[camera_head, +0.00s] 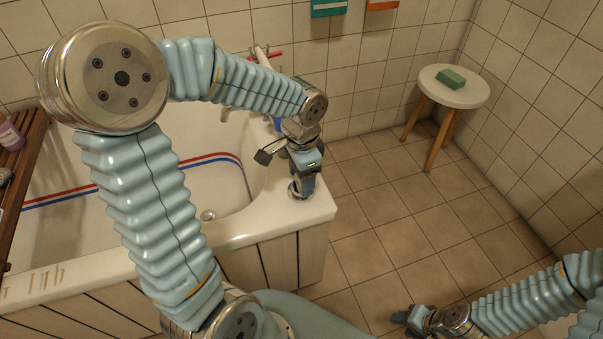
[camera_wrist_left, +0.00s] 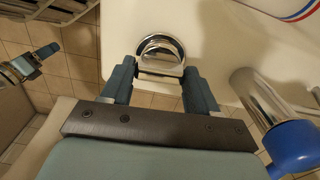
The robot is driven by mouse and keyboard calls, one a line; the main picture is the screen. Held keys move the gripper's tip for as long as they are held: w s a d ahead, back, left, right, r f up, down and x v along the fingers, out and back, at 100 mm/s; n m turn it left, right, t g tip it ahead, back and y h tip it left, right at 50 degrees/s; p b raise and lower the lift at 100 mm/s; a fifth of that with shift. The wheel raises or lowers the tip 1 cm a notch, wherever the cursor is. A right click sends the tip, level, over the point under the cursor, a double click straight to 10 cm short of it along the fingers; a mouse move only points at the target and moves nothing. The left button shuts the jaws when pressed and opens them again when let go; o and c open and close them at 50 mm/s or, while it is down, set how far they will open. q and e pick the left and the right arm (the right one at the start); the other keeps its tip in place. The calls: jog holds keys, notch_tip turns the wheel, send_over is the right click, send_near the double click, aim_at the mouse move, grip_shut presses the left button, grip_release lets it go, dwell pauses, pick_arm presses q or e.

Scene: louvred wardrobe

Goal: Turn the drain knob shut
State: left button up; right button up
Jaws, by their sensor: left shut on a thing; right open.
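The drain knob (camera_wrist_left: 160,48) is a round chrome piece with a flat grip across it, set on the white tub's rim. In the head view its chrome base (camera_head: 293,190) shows at the tub's near right corner, mostly hidden under my gripper. My left gripper (camera_head: 302,181) points down onto it. In the left wrist view the two fingers of this gripper (camera_wrist_left: 160,78) are on either side of the knob's grip, shut on it. My right gripper (camera_head: 405,319) is open and empty, low over the floor at the bottom right, away from the tub.
The white bathtub (camera_head: 265,222) has a red and blue stripe inside. A chrome tap part with a blue end (camera_wrist_left: 290,145) stands close beside my left gripper. A wooden rack (camera_head: 28,150) lies across the tub at left. A stool (camera_head: 470,95) bears a green block (camera_head: 451,79). Open tiled floor lies right.

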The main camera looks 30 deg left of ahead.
pick_arm(q)
jog(key=shift+m, duration=0.5)
jog(key=o, duration=1.1)
jog(key=shift+c, duration=0.2)
notch_tip(320, 180, up, 14)
jog(key=p, duration=0.1)
jog(key=shift+f, duration=0.15)
